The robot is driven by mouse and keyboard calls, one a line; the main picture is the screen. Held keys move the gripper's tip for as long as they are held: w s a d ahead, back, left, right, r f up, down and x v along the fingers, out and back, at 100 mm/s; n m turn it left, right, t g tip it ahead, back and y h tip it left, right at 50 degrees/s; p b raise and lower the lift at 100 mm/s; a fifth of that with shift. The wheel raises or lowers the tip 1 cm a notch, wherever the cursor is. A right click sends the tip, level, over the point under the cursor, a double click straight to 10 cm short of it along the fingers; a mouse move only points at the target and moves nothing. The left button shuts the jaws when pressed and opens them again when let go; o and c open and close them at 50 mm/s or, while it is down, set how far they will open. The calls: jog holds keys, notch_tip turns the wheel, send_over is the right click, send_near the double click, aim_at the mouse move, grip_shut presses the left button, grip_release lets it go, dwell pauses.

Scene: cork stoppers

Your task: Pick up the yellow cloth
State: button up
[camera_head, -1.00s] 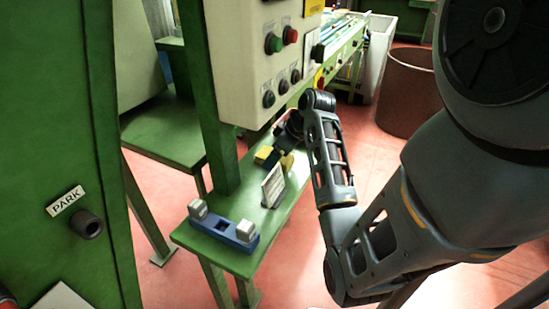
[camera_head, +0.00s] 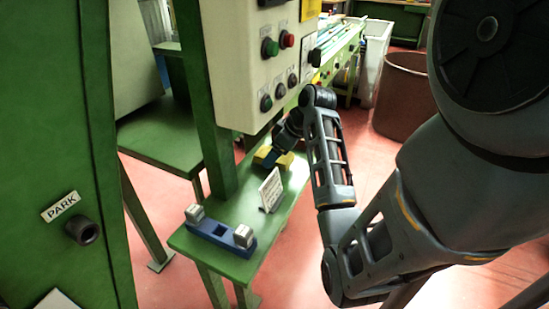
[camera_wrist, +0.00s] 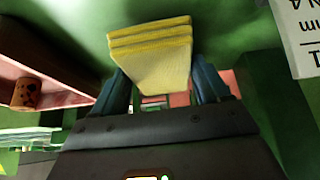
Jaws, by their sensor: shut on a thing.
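The yellow cloth (camera_wrist: 155,55) is a folded, layered stack at the top middle of the wrist view. My gripper (camera_wrist: 162,92) is shut on it, with one blue finger at each side of the cloth. In the head view the yellow cloth (camera_head: 284,160) shows as a small patch on the green bench, partly hidden by my gripper (camera_head: 275,157). The wrist view shows the green bench surface close behind the cloth. I cannot tell whether the cloth still touches it.
A white sign (camera_head: 271,189) and a blue holder with metal blocks (camera_head: 219,229) stand on the green bench (camera_head: 215,254). A white control box (camera_head: 250,70) hangs close above. A cork stopper (camera_wrist: 26,93) lies in a pinkish channel at left in the wrist view.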

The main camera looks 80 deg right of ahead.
jog(key=s+a, duration=0.2)
jog(key=s, duration=0.6)
jog(key=s+a, duration=0.3)
jog(key=s, duration=0.5)
jog(key=shift+s+a+f, duration=0.15)
jog(key=shift+s+a, duration=0.05)
jog(key=shift+s, duration=0.2)
jog(key=o, duration=0.4)
jog(key=c, duration=0.3)
